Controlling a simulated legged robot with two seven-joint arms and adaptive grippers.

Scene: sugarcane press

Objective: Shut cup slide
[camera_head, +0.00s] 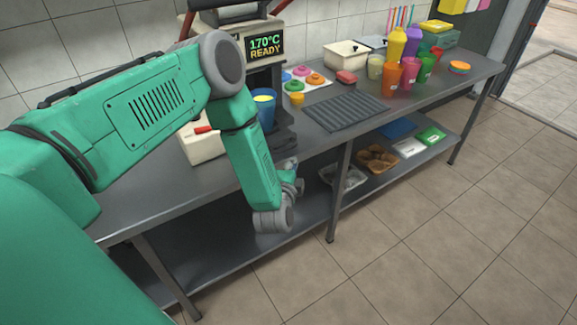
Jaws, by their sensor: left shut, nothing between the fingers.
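The machine (287,33) with a display reading "170°C READY" stands at the back of the metal table. A blue cup (264,112) with yellow contents stands below its display, in front of its dark body. A dark part lies low around the cup, but I cannot tell whether it is the cup slide or how far out it sits. My left arm reaches over the table, its forearm hanging down past the cup. My left gripper (290,176) is small in view, shut and empty at the table's front edge, partly hidden by my wrist. My right gripper is not in view.
A ribbed dark mat (345,112) lies right of the machine. Behind it is a tray of colored rings (307,79). Several colored cups and bottles (391,75) stand farther right. The lower shelf (235,248) holds containers (345,178). The tiled floor in front is clear.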

